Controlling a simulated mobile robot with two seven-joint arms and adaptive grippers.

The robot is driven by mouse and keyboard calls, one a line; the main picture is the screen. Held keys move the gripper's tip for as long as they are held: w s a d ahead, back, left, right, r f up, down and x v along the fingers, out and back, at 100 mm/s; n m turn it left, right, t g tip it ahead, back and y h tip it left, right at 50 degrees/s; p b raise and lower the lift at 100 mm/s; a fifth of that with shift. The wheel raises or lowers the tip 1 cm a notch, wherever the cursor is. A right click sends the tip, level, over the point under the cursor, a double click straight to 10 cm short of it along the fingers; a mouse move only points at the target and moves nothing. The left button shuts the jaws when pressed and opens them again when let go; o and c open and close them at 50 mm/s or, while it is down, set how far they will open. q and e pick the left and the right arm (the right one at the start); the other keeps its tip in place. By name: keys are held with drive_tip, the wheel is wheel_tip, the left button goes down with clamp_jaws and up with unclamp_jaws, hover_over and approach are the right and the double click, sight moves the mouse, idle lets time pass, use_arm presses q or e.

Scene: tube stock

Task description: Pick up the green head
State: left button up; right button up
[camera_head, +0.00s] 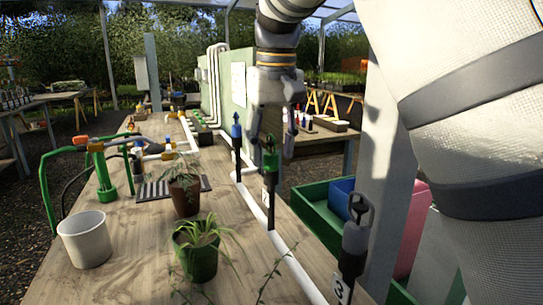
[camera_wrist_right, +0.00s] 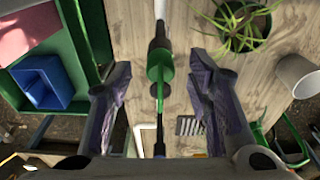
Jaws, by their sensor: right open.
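The green head (camera_head: 270,158) is upright on a black post along the white pipe (camera_head: 252,200) at the table's right side. It carries a dark loop or stem on top. My right gripper (camera_head: 272,145) comes down from above, right at the green head. In the right wrist view the green head (camera_wrist_right: 160,70) lies between the two spread fingers of the right gripper (camera_wrist_right: 159,82), with a gap on each side. The fingers are open and not touching it. My left gripper is not in view.
A blue head (camera_head: 236,130) stands just left of the green one, and a dark head (camera_head: 357,222) stands nearer. Potted plants (camera_head: 197,258) and a white pot (camera_head: 84,240) are on the wooden table. A green crate (camera_head: 315,208) is to the right.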

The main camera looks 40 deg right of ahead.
drive_tip(key=shift+w+f, duration=0.1)
drive_tip(key=shift+f, duration=0.65)
drive_tip(key=c, duration=0.9)
drive_tip(key=shift+r, duration=0.1)
wheel_tip(320, 180, up, 9)
drive_tip(key=shift+w+r+b, duration=0.1)
drive_tip(key=shift+r+b, duration=0.05)
drive_tip(key=shift+b, duration=0.15)
drive_tip(key=shift+r, duration=0.3)
